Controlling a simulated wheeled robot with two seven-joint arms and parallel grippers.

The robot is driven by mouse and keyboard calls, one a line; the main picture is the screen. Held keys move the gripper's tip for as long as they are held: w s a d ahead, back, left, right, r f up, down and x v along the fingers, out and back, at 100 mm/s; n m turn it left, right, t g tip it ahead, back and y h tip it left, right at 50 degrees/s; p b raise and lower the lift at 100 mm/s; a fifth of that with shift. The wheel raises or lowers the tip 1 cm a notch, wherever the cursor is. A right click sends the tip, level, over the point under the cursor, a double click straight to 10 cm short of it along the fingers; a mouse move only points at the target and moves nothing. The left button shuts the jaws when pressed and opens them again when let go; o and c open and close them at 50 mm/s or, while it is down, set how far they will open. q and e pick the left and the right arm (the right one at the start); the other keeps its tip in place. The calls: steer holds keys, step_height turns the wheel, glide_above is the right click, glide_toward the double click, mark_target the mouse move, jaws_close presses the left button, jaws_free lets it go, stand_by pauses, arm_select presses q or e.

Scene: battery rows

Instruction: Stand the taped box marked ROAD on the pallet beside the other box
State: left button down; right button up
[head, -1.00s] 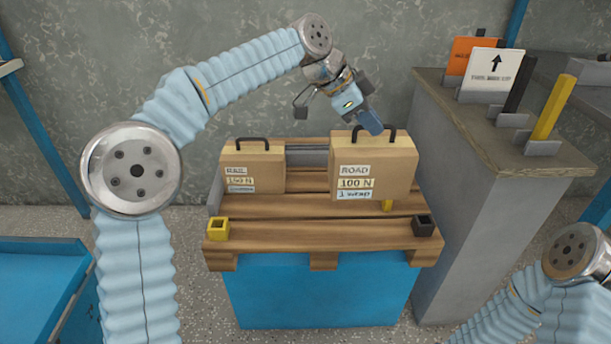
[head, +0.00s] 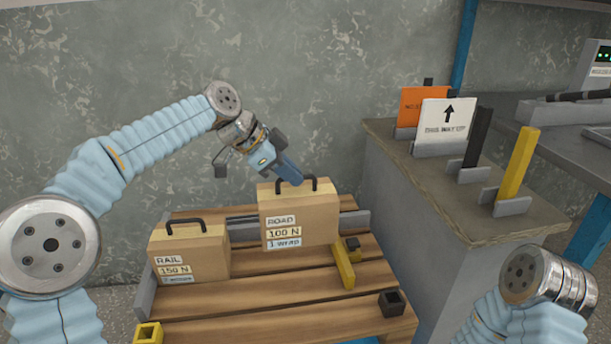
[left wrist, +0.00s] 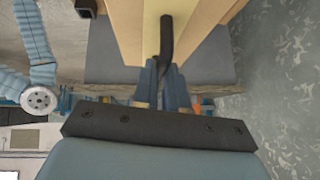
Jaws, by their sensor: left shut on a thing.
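The brown ROAD box (head: 318,222) is upright at the back of the wooden pallet (head: 250,312), its labels facing me. My left gripper (head: 292,178) is shut on its black handle from above. In the left wrist view the handle (left wrist: 166,45) runs between the fingers (left wrist: 165,85) over the pale box top. I cannot tell whether the box's underside touches the planks. The other box, marked RAIL (head: 205,255), stands to its left with a gap between them. My right gripper is out of view; only part of its arm shows at lower right.
A yellow stop (head: 343,264) lies just right of the ROAD box. A black square socket (head: 391,303) and a yellow one (head: 148,333) are at the pallet's front corners. A grey rail runs behind the boxes. A counter (head: 440,190) with signs and posts stands right.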

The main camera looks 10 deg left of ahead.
mark_target(260, 194)
arm_select(q)
steer(key=a+f, duration=0.3)
steer(key=a+f+b, duration=0.1)
steer(key=a+f, duration=0.2)
steer(key=a, duration=0.1)
steer(key=shift+w+f, duration=0.1)
steer(key=shift+w, duration=0.05)
steer(key=f, duration=0.3)
steer(key=shift+a+f+b, duration=0.25)
steer(key=shift+f+b, duration=0.1)
steer(key=shift+f, duration=0.05)
steer(key=c, duration=1.2)
jaws_free()
steer(key=shift+o, duration=0.2)
steer(key=shift+a, duration=0.1)
steer(key=p+v, duration=0.1)
steer(key=v, duration=1.1)
